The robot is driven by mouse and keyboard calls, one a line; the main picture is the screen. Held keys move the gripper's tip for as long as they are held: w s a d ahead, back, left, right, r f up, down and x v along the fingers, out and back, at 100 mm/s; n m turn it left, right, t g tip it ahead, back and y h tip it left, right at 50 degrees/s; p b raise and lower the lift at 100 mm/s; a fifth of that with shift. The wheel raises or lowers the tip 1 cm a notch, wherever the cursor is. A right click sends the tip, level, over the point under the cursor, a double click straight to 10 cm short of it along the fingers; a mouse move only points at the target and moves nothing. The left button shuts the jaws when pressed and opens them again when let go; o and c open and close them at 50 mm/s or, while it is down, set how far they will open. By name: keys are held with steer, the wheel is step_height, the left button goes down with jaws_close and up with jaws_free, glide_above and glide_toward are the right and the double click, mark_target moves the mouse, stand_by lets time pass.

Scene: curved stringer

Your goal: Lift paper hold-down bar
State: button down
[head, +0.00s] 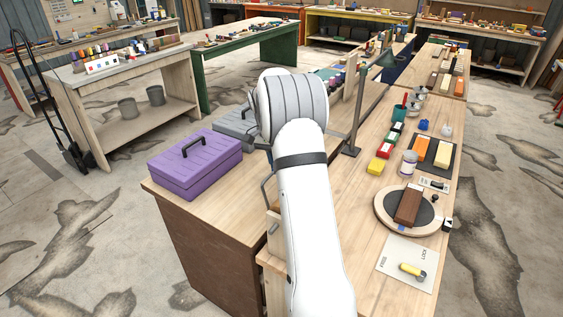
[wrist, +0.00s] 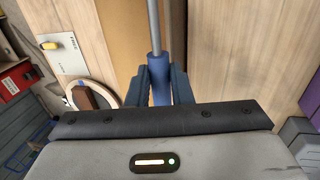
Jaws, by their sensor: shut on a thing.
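In the wrist view, my gripper (wrist: 160,82) is shut on a blue sleeve (wrist: 157,66) on a thin grey bar (wrist: 152,22). I take this to be the paper hold-down bar. It runs from between the fingers to the top of the picture, over a tan strip between pale wood surfaces. The bar's ends are hidden or out of frame. I cannot tell how high it is above the surface below. In the head view, my white arm covers the gripper and the bar.
A card with a yellow lever (head: 412,270) and a round wooden board (head: 383,212) with a brown block lie on the right bench. A purple toolbox (head: 195,163) sits left of my arm, with a grey-blue toolbox (head: 236,124) behind. A lamp (head: 353,130) stands right of my arm.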

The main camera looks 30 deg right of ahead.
steer(key=shift+w+a+f, duration=0.2)
steer(key=shift+w+a, duration=0.05)
steer(key=shift+a, duration=0.1)
steer(key=c, duration=1.7)
jaws_free()
steer(key=shift+o, duration=0.8)
steer(key=shift+w+a+f, duration=0.15)
steer(key=shift+w, duration=0.1)
steer(key=shift+o, duration=1.2)
steer(key=b+v, duration=0.1)
steer(key=v, duration=0.7)
steer(key=shift+s, duration=0.1)
